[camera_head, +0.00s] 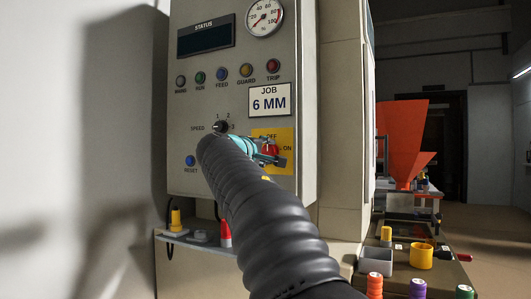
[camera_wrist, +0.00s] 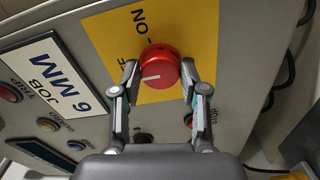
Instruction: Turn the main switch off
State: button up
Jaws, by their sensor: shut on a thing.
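The main switch is a red round knob (camera_wrist: 160,62) on a yellow plate (camera_wrist: 105,35) with ON and OFF lettering. The knob (camera_head: 270,148) also shows in the head view, partly behind my gripper. My gripper (camera_wrist: 160,75) is shut on the knob, one finger on each side. In the wrist view the knob's white line points left and slightly down, towards the partly hidden OFF lettering and away from the ON mark. In the head view my arm covers the lower left of the plate (camera_head: 287,134).
The grey panel (camera_head: 305,100) also carries a speed selector (camera_head: 222,127), a blue reset button (camera_head: 190,160), several lamps and a "6 MM" job card (camera_head: 269,100). A shelf (camera_head: 180,240) juts out below. An orange hopper (camera_head: 402,140) and a cluttered bench stand to the right.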

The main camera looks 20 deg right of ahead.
jog(key=o, duration=1.1)
jog(key=shift+a, duration=0.1)
jog(key=v, duration=1.2)
jog(key=shift+s, duration=0.1)
